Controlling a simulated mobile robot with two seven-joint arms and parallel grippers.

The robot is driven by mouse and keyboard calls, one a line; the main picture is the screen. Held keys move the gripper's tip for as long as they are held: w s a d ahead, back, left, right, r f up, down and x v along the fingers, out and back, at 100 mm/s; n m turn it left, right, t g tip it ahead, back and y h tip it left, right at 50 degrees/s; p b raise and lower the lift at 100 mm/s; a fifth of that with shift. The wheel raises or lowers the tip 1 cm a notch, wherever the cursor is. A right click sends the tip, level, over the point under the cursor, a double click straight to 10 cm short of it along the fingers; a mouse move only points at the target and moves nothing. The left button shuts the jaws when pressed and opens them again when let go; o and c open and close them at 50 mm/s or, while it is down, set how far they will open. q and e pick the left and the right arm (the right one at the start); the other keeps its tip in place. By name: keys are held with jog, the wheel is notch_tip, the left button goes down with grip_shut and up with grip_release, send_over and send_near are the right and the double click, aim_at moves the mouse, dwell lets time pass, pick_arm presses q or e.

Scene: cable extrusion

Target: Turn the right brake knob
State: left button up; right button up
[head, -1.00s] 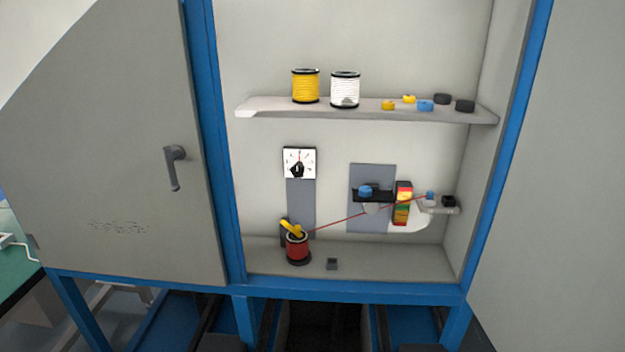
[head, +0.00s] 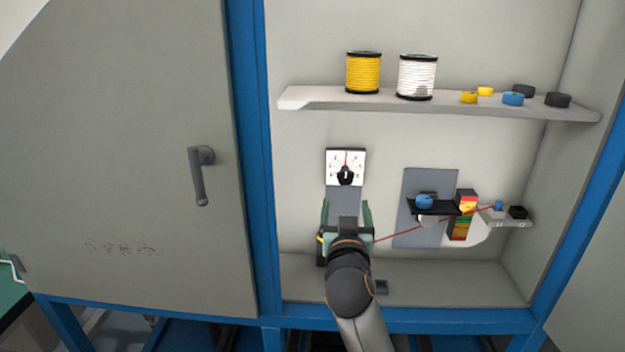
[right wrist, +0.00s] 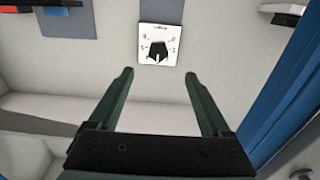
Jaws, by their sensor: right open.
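A black dial knob (head: 345,176) sits on a white square scale plate (head: 337,157) on the cabinet's back wall. It also shows in the right wrist view (right wrist: 158,52), beyond my fingertips. My right gripper (head: 345,206) is open and empty, just below the plate in the head view, with its two green fingers spread. In the right wrist view the gripper (right wrist: 160,77) has the knob roughly centred between its fingers, apart from them. My right gripper and arm hide the red spool; a bit of yellow shows beside them. My left gripper is not in view.
A shelf (head: 440,106) above holds a yellow spool (head: 363,73), a white spool (head: 417,77) and several small rings. To the right, a black bracket (head: 433,208) carries a blue knob (head: 424,202). A red cable (head: 400,233) runs rightward. A cabinet door (head: 120,170) stands left.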

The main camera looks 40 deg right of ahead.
aim_at(345, 179)
jog(key=p+x, duration=0.1)
jog(key=x, duration=1.1)
jog(key=shift+d+p, duration=0.2)
jog(key=shift+p, duration=0.2)
jog(key=shift+r, duration=0.1)
grip_shut()
